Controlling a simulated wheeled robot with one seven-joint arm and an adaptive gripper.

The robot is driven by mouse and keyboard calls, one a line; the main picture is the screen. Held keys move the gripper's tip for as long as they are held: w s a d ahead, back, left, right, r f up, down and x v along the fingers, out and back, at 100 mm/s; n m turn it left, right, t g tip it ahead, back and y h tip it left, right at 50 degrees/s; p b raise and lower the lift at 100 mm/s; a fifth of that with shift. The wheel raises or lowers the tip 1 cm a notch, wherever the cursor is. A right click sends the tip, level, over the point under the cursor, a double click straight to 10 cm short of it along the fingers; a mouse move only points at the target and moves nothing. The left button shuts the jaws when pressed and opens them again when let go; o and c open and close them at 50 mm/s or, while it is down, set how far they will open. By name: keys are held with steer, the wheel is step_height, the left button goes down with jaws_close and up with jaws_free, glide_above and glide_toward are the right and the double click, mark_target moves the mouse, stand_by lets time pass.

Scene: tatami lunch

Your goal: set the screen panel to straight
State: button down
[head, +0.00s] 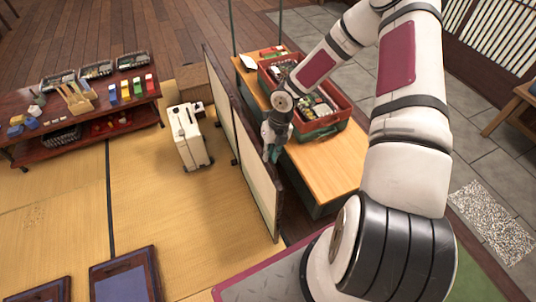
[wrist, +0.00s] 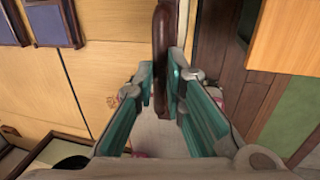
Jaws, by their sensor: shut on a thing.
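The screen (head: 262,185) stands on the tatami beside the wooden counter, with cream panels in dark frames. Its near panel runs on from the far panel (head: 220,92) at what looks like a slight angle; the exact angle is hard to tell. My gripper (head: 271,150) is at the near panel's top edge, on the counter side. In the wrist view my gripper (wrist: 163,78) has its teal fingers on both sides of the dark frame (wrist: 162,45) and is shut on it. The fingers hide part of the frame.
A wooden counter (head: 332,165) with a red crate (head: 335,101) stands close right of the screen. A white case (head: 187,138) stands left of it. A low dark table (head: 85,128) with small goods is further left. Open tatami (head: 180,235) lies front left, with cushions (head: 125,280) at the bottom.

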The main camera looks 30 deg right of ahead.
steer(key=shift+w+d, duration=0.1)
steer(key=shift+d, duration=0.3)
steer(key=shift+d, duration=0.1)
steer(key=c, duration=1.7)
jaws_free()
steer(key=shift+d, duration=0.15)
steer(key=shift+o, duration=0.2)
steer(key=shift+a, duration=0.2)
step_height(320, 180, up, 12)
steer(key=d, duration=0.2)
steer(key=shift+d, duration=0.15)
steer(key=shift+f, duration=0.1)
